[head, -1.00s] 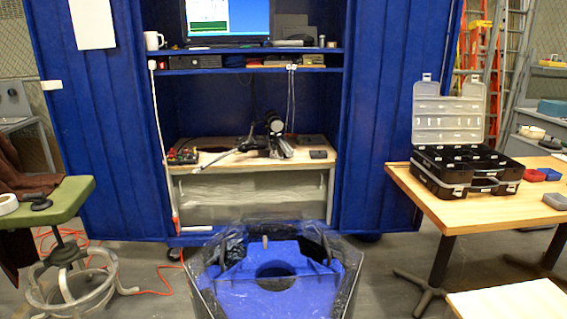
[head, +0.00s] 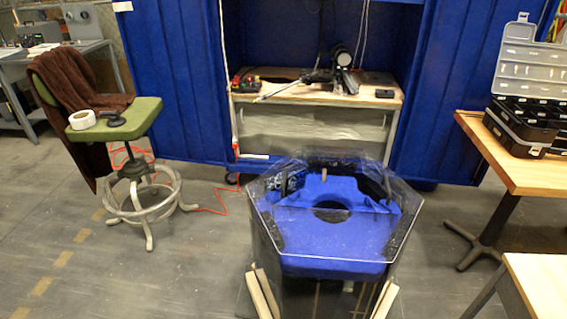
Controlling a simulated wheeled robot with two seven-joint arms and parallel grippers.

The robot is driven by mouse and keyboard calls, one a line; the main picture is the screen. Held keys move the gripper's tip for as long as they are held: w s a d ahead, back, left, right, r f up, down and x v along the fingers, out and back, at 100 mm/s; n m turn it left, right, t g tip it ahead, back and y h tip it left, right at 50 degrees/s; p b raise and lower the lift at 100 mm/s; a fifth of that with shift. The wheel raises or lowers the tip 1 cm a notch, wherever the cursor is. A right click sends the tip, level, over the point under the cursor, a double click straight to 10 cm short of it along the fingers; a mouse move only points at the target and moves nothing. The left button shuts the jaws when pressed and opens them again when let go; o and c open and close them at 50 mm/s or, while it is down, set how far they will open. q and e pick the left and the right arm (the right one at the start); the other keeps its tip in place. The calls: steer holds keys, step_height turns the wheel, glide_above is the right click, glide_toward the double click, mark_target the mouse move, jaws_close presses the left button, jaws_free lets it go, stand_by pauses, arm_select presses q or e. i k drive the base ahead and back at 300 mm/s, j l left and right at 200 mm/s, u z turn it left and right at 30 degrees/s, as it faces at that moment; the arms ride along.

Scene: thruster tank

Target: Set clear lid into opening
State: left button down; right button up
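The thruster tank (head: 262,240) stands on the floor in the lower middle of the head view. It has a clear, many-sided upper edge and dark walls. Inside is a blue body (head: 310,236) with a round dark hole (head: 331,211) near its middle. A clear sheet-like edge crosses the tank's top; I cannot tell whether it is a separate lid or part of the tank wall. No other clear lid can be made out. Neither of my grippers is in view.
A green stool (head: 118,122) with a tape roll (head: 82,120) stands left. A wooden table (head: 500,165) bears a black case (head: 520,128) at right. Another wooden tabletop (head: 540,285) is at lower right. A workbench (head: 310,130) stands behind the tank.

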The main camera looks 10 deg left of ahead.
mark_target(324, 176)
steer(key=j+z, duration=0.2)
steer(key=j, duration=0.4)
steer(key=j+z, duration=0.2)
steer(key=j, duration=0.45)
steer(key=k+j+z, duration=0.2)
steer(key=j, duration=0.4)
steer(key=i+j+z, duration=0.1)
steer(key=j+z, duration=0.3)
steer(key=j, duration=0.35)
steer(key=j+z, duration=0.4)
steer(key=j, duration=0.35)
steer(key=i+j+z, duration=0.15)
steer(key=j, duration=0.15)
steer(key=i+j+z, duration=0.1)
steer(key=j, duration=0.25)
steer(key=i+j+z, duration=0.15)
steer(key=j, duration=0.2)
steer(key=i+j+z, duration=0.15)
steer(key=j, duration=0.2)
steer(key=j+z, duration=0.1)
steer(key=j, duration=0.3)
steer(key=i, duration=0.05)
